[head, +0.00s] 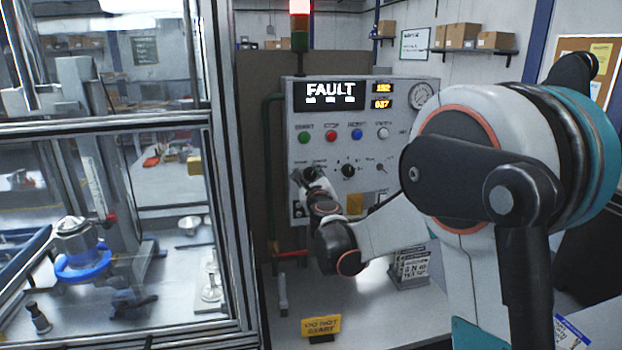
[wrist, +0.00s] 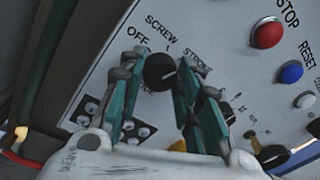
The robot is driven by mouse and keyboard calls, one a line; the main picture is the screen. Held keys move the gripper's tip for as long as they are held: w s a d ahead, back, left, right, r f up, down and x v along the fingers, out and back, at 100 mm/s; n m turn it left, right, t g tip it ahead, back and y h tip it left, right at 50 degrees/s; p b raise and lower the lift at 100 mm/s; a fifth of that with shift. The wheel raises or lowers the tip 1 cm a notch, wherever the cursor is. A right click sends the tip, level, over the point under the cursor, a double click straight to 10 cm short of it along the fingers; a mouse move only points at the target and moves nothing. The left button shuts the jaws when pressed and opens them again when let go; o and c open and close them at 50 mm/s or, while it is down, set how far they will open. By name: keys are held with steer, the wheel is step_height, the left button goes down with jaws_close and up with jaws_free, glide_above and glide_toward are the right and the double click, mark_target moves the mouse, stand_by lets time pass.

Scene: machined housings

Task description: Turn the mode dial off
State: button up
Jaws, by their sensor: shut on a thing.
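The mode dial (wrist: 158,69) is a round black knob on the grey control panel (wrist: 95,75). The labels OFF, SCREW and one starting STRO are printed around it. My gripper (wrist: 158,74) is shut on the dial, with one teal finger on each side of it in the wrist view. A short pale mark shows on the knob's right side; I cannot tell which label it points at. In the head view my gripper (head: 304,178) reaches the panel's left side and hides the dial.
The panel's display (head: 330,95) reads FAULT. Green, red, blue and white buttons sit above; another black knob (head: 348,170) is to the right. A glazed enclosure (head: 222,190) stands at left. A yellow DO NOT START sign (head: 321,326) stands on the bench.

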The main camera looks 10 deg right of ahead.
steer(key=shift+n, duration=0.3)
steer(key=n+b, duration=0.1)
steer(key=n, duration=0.2)
steer(key=shift+f+n, duration=0.1)
steer(key=shift+n, duration=0.3)
steer(key=n+b, duration=0.1)
steer(key=n, duration=0.3)
steer(key=shift+f+n+t, duration=0.1)
steer(key=shift+n+t, duration=0.3)
steer(key=n+y+b, duration=0.1)
steer(key=n, duration=0.3)
steer(key=shift+n, duration=0.4)
steer(key=shift+d+f+n+y, duration=0.1)
steer(key=shift+n+y, duration=0.2)
steer(key=shift+n, duration=2.1)
steer(key=o, duration=1.1)
